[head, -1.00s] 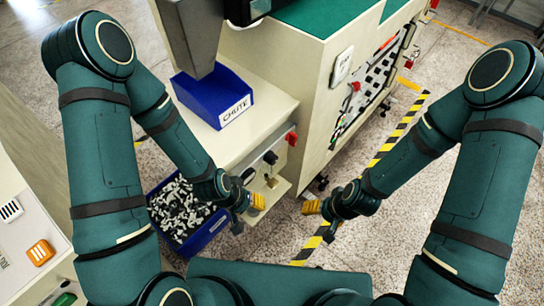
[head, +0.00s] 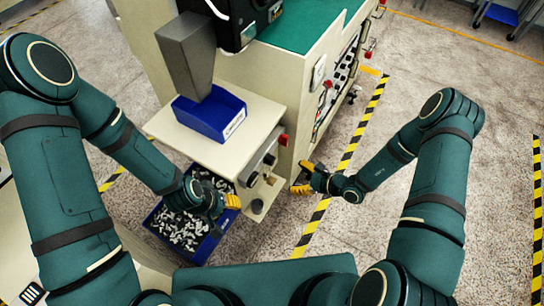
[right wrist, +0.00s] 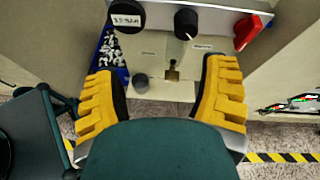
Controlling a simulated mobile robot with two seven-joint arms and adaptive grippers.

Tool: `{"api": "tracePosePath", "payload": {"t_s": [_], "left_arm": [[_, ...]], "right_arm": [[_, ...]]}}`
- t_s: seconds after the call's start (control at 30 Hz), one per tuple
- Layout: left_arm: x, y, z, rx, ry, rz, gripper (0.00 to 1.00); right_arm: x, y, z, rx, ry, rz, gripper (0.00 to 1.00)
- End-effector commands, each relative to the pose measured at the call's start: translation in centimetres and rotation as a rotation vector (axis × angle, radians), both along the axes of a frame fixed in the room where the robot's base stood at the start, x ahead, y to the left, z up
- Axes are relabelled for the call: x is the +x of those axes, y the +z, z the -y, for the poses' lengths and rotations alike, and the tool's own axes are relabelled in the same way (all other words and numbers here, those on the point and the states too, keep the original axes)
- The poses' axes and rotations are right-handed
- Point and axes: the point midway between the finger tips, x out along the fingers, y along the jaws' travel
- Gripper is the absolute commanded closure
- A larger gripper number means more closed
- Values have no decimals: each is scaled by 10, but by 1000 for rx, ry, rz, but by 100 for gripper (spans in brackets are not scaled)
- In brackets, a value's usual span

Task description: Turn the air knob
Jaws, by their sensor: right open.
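A black round knob with a light pointer mark (right wrist: 186,22) sits on the front panel of the beige machine, at the top of the right wrist view. In the head view a dark knob (head: 269,158) shows on that panel. The labels are too small to read, so I cannot tell which control is the air knob. My right gripper (head: 304,178) is open and empty, just right of the panel. In the right wrist view its two yellow fingers (right wrist: 164,82) are spread wide below the knob, apart from it.
A black round labelled piece (right wrist: 126,16), a red part (right wrist: 248,32) and a grey cylinder (right wrist: 141,82) surround the knob. A blue chute bin (head: 212,115) stands on the machine; a blue bin of metal parts (head: 203,247) sits below.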

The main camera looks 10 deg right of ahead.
Motion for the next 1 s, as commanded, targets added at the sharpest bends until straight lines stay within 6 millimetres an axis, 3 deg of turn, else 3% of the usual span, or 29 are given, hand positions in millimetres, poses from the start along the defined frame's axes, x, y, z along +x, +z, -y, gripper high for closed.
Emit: {"api": "tracePosePath", "payload": {"t_s": [0.1, 0.27, 0.8, 1.0], "left_arm": [[0, 6, 0, 0, 1, 1, 52], [0, 5, 0, 0, 1, 0, 52], [-4, -7, 1, -2, -6, -9, 52], [-5, -10, 1, -2, -8, -12, 52]], "right_arm": [[14, 2, 14, 17, -95, 20, 28], [24, -1, 14, 22, -129, 32, 28], [82, -38, -56, 22, -124, 31, 28], [97, -47, -73, 22, -125, 30, 28]]}}
